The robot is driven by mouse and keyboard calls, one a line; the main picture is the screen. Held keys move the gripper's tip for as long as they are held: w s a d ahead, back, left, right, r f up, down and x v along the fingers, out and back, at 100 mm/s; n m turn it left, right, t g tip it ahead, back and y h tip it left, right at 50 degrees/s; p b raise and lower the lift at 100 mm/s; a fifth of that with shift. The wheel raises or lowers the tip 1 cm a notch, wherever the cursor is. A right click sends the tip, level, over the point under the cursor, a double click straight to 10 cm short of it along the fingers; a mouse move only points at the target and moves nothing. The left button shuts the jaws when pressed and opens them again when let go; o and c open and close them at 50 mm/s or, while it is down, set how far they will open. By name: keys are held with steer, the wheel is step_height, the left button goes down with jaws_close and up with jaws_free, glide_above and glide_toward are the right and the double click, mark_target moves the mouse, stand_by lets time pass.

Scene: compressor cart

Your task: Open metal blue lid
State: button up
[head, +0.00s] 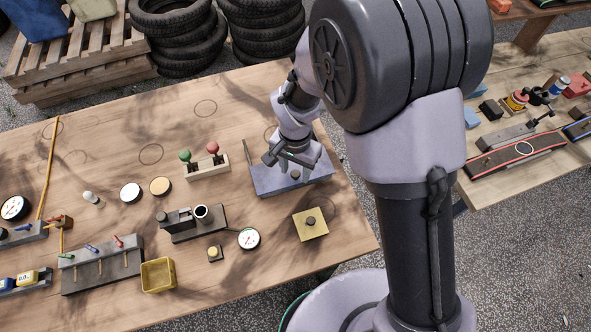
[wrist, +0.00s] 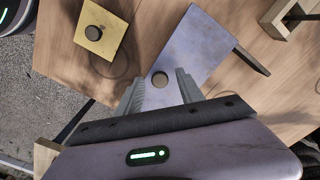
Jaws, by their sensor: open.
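The metal blue lid (head: 268,182) is a flat blue-grey plate at the right end of the wooden table, partly hidden by my arm in the head view. It also shows in the wrist view (wrist: 196,48), with a round dark knob (wrist: 159,79) near its lower part. The lid looks closed and flat. My gripper (head: 288,160) is above the lid in the head view. In the wrist view my gripper (wrist: 158,88) is open, with one finger on each side of the knob. I cannot tell whether the fingers touch the lid.
A yellow plate with a knob (head: 311,223) lies in front of the lid. A block with green and red knobs (head: 207,168) stands left of it. A dark bar (wrist: 251,61) sticks out beside the lid. Gauges and a yellow bin (head: 158,275) stand further left.

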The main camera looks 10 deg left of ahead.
jaws_close()
stand_by(1.4)
